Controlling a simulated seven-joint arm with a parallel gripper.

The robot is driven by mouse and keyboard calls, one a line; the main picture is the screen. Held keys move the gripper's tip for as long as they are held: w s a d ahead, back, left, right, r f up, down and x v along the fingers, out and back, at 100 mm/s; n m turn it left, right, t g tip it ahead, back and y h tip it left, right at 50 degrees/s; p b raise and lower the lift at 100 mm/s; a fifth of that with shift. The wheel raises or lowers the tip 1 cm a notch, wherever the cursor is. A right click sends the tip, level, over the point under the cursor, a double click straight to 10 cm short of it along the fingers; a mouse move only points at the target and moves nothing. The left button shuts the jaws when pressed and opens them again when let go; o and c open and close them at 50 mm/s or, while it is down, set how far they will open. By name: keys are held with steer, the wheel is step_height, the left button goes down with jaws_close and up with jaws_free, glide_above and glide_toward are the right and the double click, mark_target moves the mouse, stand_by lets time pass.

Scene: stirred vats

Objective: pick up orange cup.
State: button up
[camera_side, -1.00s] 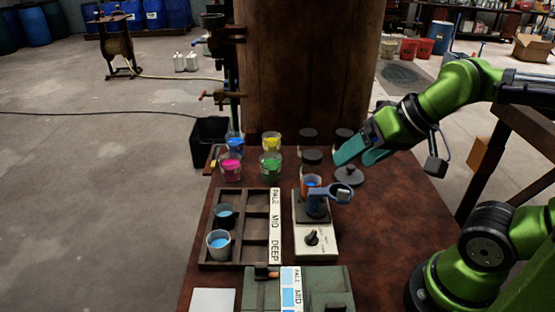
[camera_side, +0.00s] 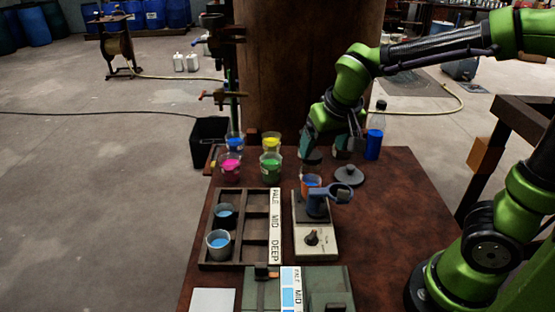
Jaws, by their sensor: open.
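Cups with blue, yellow, pink and green (camera_side: 271,166) contents stand left of my gripper. A grey knobbed lid (camera_side: 349,176) lies right of the cup. A bottle of blue liquid (camera_side: 375,133) stands behind it. A wooden rack (camera_side: 233,190) is at left. The table's right side is clear.

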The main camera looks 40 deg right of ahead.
glide_toward(311, 184)
steer(key=shift+w+a+f, duration=0.25)
steer(key=shift+w+f, duration=0.05)
steer(key=shift+f, duration=0.3)
steer(key=shift+w+a+f, duration=0.3)
steer(key=shift+w+f, duration=0.05)
steer(key=shift+f, duration=0.25)
steer(key=shift+s+x, duration=0.2)
steer(key=shift+x, duration=1.15)
steer(key=shift+s+x, duration=0.25)
steer(key=shift+x, duration=1.15)
steer(key=shift+d+f, duration=0.1)
steer(key=shift+d, duration=0.05)
